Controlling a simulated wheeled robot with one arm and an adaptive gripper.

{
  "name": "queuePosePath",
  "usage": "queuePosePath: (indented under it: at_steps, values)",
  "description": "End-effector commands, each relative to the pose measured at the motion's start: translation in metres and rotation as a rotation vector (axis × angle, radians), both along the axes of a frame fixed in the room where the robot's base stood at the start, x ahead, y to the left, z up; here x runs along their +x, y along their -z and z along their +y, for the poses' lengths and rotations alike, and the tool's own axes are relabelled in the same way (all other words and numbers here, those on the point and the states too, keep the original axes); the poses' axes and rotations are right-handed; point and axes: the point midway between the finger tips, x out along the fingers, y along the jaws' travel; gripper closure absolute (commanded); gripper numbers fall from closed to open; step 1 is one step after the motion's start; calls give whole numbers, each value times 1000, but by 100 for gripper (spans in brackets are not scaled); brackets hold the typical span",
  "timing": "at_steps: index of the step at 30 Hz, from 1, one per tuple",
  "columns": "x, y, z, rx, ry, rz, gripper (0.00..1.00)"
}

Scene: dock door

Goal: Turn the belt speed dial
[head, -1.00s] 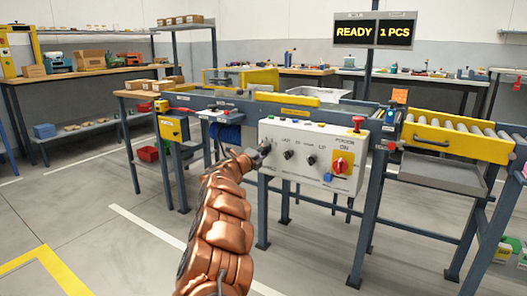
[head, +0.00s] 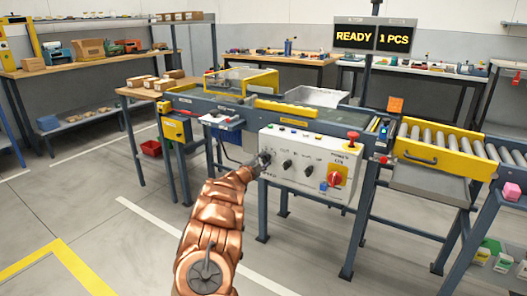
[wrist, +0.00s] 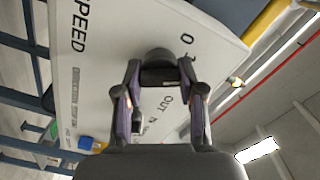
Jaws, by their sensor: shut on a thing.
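The belt speed dial (wrist: 158,58) is a dark round knob on the white control panel (wrist: 100,15), beside the printed word SPEED in the wrist view. My gripper (wrist: 160,75) is shut on it, with one finger on each side. In the head view my gripper (head: 262,160) is at the left end of the panel's front face (head: 310,185), and the dial is mostly hidden behind it. The dial's pointer cannot be made out.
Right of the dial on the panel are two more black knobs (head: 287,164), a red and yellow power switch (head: 337,178) and a red button (head: 352,136). A roller conveyor with a yellow guard (head: 430,175) stands to the right. The floor in front is clear.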

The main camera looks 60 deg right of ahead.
Motion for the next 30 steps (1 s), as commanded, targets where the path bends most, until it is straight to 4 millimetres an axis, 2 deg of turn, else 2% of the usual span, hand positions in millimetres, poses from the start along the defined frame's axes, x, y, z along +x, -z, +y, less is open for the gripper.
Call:
queuePosePath:
  at_steps: [2, 15, 30]
  values:
    - [0, -7, 0, 0, -1, 72, 96]
    - [1, -4, 0, -15, -1, 423, 96]
    - [2, -1, 0, -23, -2, 577, 96]
